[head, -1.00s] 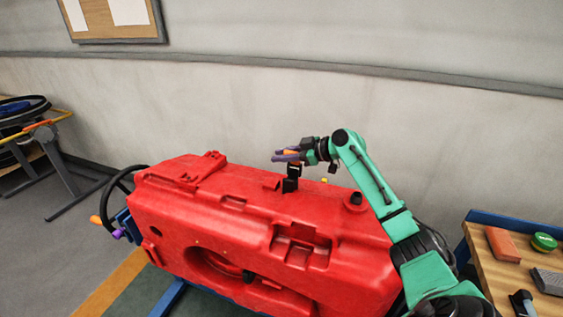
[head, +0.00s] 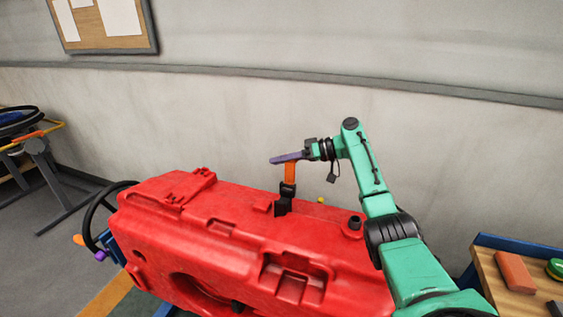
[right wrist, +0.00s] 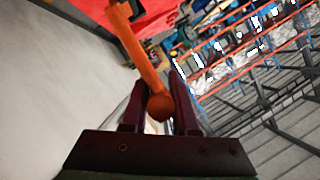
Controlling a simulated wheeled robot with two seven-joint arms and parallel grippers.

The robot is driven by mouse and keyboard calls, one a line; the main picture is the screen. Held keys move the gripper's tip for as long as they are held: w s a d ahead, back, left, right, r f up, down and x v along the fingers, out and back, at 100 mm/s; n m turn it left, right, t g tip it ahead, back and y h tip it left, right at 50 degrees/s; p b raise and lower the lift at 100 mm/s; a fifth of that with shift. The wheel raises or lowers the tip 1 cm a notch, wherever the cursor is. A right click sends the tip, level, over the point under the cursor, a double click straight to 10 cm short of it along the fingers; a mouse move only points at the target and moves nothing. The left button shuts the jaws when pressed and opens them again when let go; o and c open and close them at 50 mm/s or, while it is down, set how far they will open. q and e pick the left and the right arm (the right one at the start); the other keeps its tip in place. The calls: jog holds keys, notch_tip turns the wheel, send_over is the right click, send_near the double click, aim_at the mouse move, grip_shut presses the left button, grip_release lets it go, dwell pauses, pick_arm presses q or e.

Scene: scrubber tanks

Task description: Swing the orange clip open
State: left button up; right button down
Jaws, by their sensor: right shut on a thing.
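The orange clip (head: 290,173) stands upright from a black mount (head: 285,196) on top of the red tank (head: 215,215). My right gripper (head: 288,158) reaches in from the right above the tank, its purple fingers at the clip's upper end. In the right wrist view the clip (right wrist: 138,48) runs from the upper left to a rounded end, and that end sits between the two dark fingers of the gripper (right wrist: 158,105). The gripper is shut on the clip. My left gripper is in neither view.
A wooden bench (head: 490,277) with a brown block (head: 515,272) and a green round thing (head: 556,268) stands at the right. A black handwheel (head: 97,215) is at the tank's left end.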

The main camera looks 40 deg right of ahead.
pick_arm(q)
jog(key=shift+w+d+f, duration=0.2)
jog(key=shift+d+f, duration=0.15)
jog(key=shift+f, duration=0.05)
pick_arm(e)
jog(key=shift+d+f, duration=0.15)
jog(key=shift+f, duration=0.3)
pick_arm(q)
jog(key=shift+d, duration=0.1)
pick_arm(e)
jog(key=shift+w+d, duration=0.1)
jog(key=c, duration=0.9)
grip_release()
jog(key=shift+o, duration=1.1)
jog(key=shift+w+d, duration=0.1)
jog(key=shift+w, duration=0.05)
jog(key=shift+r, duration=0.1)
pick_arm(q)
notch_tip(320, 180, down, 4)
jog(key=b, duration=0.4)
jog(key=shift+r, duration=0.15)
pick_arm(e)
jog(key=v, duration=1.4)
jog(key=shift+d+r, duration=0.15)
jog(key=shift+d, duration=0.05)
